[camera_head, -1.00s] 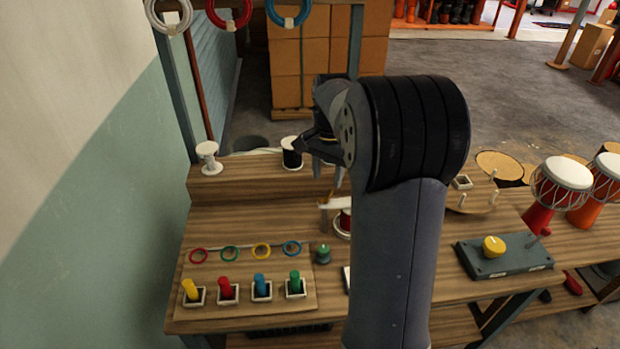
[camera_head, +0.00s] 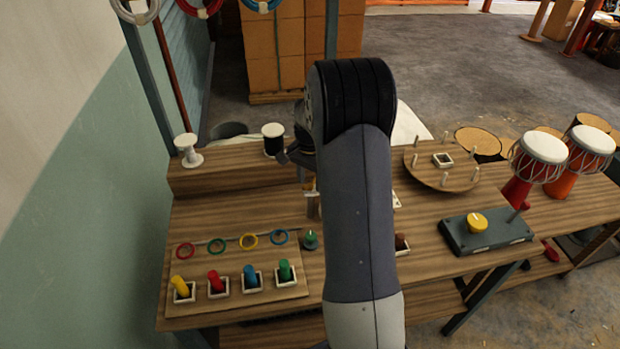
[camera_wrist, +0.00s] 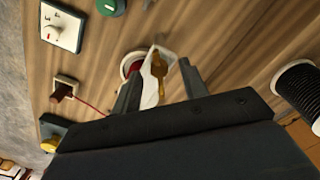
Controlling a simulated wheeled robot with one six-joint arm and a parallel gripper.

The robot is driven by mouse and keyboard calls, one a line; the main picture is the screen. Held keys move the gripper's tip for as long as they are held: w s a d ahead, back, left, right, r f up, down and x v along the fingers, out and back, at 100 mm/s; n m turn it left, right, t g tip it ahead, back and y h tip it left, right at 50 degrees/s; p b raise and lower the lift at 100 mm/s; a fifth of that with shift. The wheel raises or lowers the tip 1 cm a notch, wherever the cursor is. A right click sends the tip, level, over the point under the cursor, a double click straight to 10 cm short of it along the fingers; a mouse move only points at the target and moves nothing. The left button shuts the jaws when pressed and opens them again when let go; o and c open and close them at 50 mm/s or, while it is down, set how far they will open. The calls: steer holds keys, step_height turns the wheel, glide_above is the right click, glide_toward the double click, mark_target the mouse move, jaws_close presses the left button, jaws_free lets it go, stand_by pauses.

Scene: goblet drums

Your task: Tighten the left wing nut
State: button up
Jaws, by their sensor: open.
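A brass wing nut (camera_wrist: 158,70) shows in the wrist view, on a white piece (camera_wrist: 150,92) over a round white-rimmed red part (camera_wrist: 130,62). My gripper (camera_wrist: 159,66) is open, with one dark finger on each side of the wing nut. I see gaps between the fingers and the nut, and cannot tell whether either finger touches it. In the head view my arm hides most of this spot. I cannot make out a second wing nut.
A black thread spool (camera_head: 273,140) and a white spool (camera_head: 187,150) stand on the raised back shelf. A green knob (camera_head: 310,240), coloured pegs (camera_head: 217,282) and a grey box with a yellow knob (camera_head: 477,223) are on the bench. A pegged wooden disc (camera_head: 430,175) lies right of my arm.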

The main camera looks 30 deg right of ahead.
steer(key=shift+f, duration=0.2)
jaws_close()
stand_by(0.4)
steer(key=shift+m+b, duration=0.55)
steer(key=shift+m, duration=2.45)
jaws_free()
